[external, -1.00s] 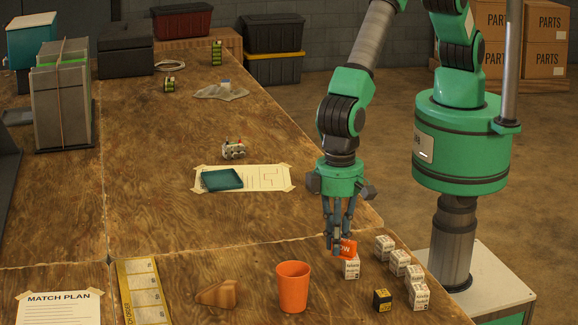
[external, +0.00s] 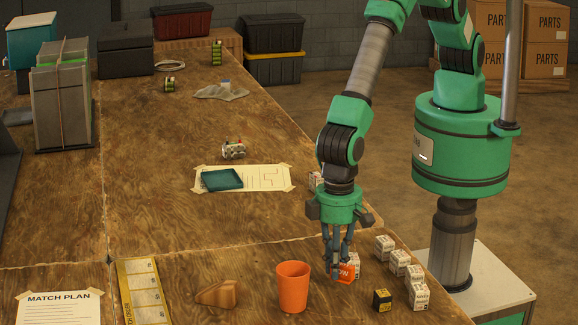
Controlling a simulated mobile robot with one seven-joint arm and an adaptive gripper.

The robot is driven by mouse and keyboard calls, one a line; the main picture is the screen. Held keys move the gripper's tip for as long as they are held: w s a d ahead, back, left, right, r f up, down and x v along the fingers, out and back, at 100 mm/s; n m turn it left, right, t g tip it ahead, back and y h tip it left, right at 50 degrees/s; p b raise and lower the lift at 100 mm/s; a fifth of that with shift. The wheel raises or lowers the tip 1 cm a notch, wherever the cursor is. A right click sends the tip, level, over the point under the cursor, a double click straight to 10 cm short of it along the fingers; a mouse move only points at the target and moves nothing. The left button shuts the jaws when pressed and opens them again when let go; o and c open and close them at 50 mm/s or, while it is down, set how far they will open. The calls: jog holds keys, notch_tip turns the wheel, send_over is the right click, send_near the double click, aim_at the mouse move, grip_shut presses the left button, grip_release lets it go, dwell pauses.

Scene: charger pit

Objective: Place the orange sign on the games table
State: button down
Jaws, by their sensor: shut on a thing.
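The orange sign (external: 346,273) is a small orange piece with white letters, partly covered by the fingers. My gripper (external: 338,272) points down and is shut on the sign, near the front right of the wooden table (external: 200,225). I cannot tell whether the sign touches the tabletop. A white printed box (external: 354,257) stands just behind the sign, partly hidden by it. No label in view shows which part is the games table.
An orange cup (external: 293,287) stands left of the sign. Several white boxes (external: 400,262) and a dark yellow-marked cube (external: 382,299) stand to its right. A brown wedge (external: 217,294) lies further left.

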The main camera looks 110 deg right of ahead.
jog(key=shift+f+b, duration=0.3)
jog(key=shift+f, duration=1.6)
jog(key=shift+f, duration=0.1)
jog(key=c, duration=1.7)
grip_release()
notch_tip(320, 180, up, 12)
jog(key=shift+r+p, duration=0.1)
jog(key=shift+p, duration=0.8)
